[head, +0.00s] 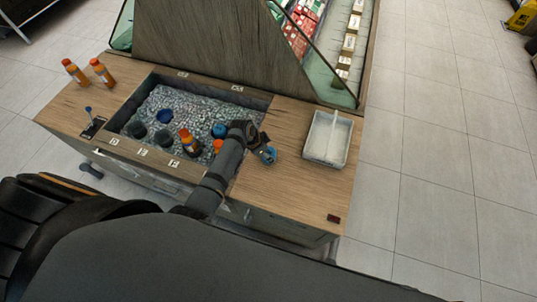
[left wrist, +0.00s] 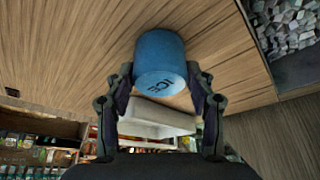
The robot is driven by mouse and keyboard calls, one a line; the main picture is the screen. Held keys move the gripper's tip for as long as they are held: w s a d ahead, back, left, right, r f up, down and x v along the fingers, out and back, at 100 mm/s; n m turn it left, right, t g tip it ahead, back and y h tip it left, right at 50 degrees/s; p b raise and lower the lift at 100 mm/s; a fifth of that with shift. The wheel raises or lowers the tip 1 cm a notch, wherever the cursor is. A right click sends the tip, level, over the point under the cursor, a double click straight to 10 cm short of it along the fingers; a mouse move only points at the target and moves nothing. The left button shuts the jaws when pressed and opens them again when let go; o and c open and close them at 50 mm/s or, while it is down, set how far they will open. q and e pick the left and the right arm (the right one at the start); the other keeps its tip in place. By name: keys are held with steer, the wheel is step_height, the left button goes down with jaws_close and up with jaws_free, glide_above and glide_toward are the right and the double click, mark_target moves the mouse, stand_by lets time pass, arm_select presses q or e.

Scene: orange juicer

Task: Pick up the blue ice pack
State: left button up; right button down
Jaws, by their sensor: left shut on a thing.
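My left gripper (head: 262,150) is over the wooden counter (head: 285,185), just right of the ice bin. It is shut on the blue ice pack (head: 269,156). In the left wrist view the ice pack (left wrist: 160,62) is a blue cylinder marked "ICE", held between the two fingers of the left gripper (left wrist: 160,95). The wood surface shows behind it. I cannot tell the exact gap between the ice pack and the counter. My right gripper is not in view.
A white tray (head: 345,150) stands to the right on the counter. The ice-filled bin (head: 150,103) holds an orange bottle (head: 187,141), dark round items (head: 137,130) and another blue round item (head: 219,131). Two orange bottles (head: 103,72) stand at the left. The counter's front right is mostly clear.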

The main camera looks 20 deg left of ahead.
mark_target(270, 151)
arm_select(q)
steer(key=shift+r, duration=0.1)
steer(key=shift+r, duration=0.35)
steer(key=r, duration=0.2)
steer(key=shift+a+r, duration=0.2)
steer(key=shift+r, duration=0.1)
steer(key=s+a+r+b, duration=0.1)
steer(key=s+a+r, duration=0.5)
steer(key=a+r, duration=0.3)
steer(key=shift+s+a+b, duration=0.3)
steer(key=shift+a+b, duration=0.1)
steer(key=shift+a, duration=0.55)
steer(key=shift+s+a+r, duration=0.2)
steer(key=shift+s+a, duration=0.05)
steer(key=shift+a, duration=0.05)
